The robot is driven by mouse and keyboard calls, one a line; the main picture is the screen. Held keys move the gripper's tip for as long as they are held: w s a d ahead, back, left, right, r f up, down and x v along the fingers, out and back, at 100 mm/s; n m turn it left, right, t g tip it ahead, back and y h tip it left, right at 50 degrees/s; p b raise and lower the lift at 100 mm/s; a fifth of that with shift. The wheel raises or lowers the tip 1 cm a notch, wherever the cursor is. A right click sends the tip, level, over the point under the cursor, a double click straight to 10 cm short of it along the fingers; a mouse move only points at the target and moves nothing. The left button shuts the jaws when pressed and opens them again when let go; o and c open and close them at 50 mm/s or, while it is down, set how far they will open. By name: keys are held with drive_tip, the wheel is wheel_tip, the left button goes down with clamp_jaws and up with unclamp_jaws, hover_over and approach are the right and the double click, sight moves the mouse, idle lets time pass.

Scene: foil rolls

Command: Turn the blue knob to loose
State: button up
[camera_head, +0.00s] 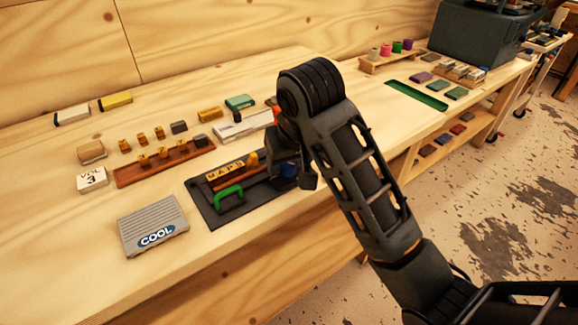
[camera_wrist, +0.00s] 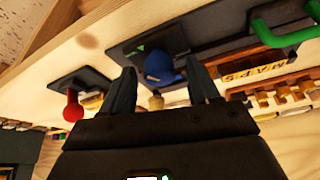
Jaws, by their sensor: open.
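The blue knob (camera_wrist: 162,66) sits on a dark panel (camera_wrist: 215,22) in the wrist view, with a small green mark beside it. My gripper (camera_wrist: 161,68) is open, with one finger on each side of the knob; I cannot tell whether either finger touches it.
A green handle (camera_head: 228,199) and a MAPS letter row (camera_head: 225,171) are on or near the panel. A red knob (camera_wrist: 73,110) stands on another dark plate. A grey COOL box (camera_head: 153,226) and a wooden letter rack (camera_head: 165,163) lie left. The bench's front edge is close.

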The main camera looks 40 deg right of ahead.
drive_tip(key=c, duration=1)
